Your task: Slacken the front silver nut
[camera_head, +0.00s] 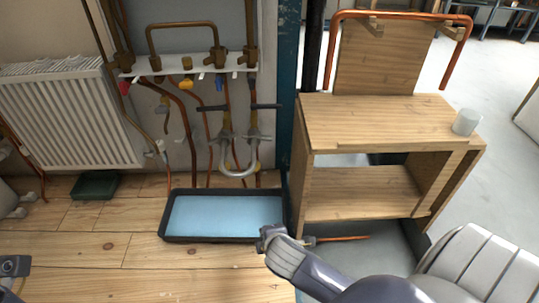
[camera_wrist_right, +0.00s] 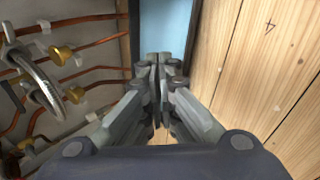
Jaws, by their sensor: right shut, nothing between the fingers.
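The silver U-shaped pipe (camera_head: 238,171) hangs below the valve rail on the back wall, with grey fittings on its two upright legs. It also shows at the left in the right wrist view (camera_wrist_right: 45,88). I cannot tell which fitting is the front silver nut. My right gripper (camera_head: 264,240) is shut and empty at the front right corner of the tray, below and in front of the U-pipe, apart from it. Its closed fingertips (camera_wrist_right: 158,62) point toward the tray in the right wrist view. A dark part at the lower left edge may belong to my left gripper (camera_head: 14,266); its fingers are not clear.
A black tray with a blue inside (camera_head: 226,216) lies on the wooden floor below the pipes. A wooden shelf unit (camera_head: 390,115) with a white cup (camera_head: 466,121) stands right. Brass valves and copper pipes crowd the wall. A radiator (camera_head: 70,115) is at left.

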